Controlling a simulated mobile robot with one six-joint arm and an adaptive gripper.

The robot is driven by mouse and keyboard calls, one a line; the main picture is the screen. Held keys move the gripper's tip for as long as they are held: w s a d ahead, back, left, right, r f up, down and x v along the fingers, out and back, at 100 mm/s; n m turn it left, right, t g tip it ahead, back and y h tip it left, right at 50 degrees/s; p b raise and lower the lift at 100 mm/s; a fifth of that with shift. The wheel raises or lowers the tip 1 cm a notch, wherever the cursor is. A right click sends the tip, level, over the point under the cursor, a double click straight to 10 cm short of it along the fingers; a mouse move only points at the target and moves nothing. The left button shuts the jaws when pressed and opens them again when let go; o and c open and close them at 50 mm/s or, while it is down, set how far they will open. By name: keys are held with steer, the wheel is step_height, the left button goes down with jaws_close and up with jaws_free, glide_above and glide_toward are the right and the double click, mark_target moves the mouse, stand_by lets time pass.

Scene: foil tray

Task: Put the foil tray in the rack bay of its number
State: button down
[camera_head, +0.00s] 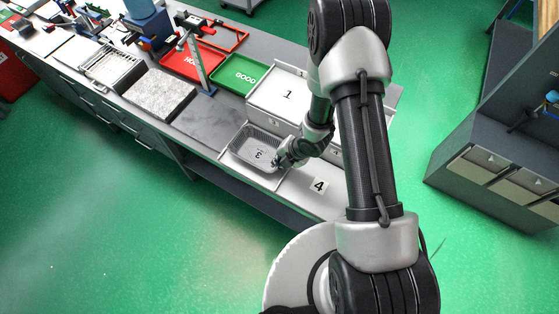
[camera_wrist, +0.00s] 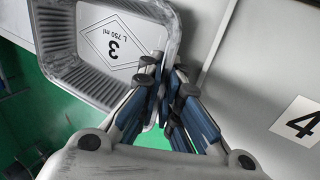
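The foil tray (camera_head: 246,143) is a silvery, ribbed, open rectangular tray. It carries a white label with a 3 and "L 750 ml", also clear in the wrist view (camera_wrist: 83,75). My gripper (camera_head: 280,161) is at the tray's right side in the head view. In the wrist view my gripper (camera_wrist: 169,75) has its fingertips close together on the tray's near right rim, which looks pinched between them. The rack (camera_head: 270,111) is pale, with a 1 on its top; a 4 plate (camera_head: 319,186) lies nearer. My arm hides other rack parts.
A grey speckled slab (camera_head: 158,97) and a post (camera_head: 196,62) stand to the left. The counter between slab and rack is bare. Green floor lies in front.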

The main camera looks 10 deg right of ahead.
steer(key=shift+f, duration=0.2)
stand_by(0.6)
steer(key=c, duration=1.7)
jaws_free()
steer(key=v, duration=1.2)
steer(key=shift+r, duration=0.1)
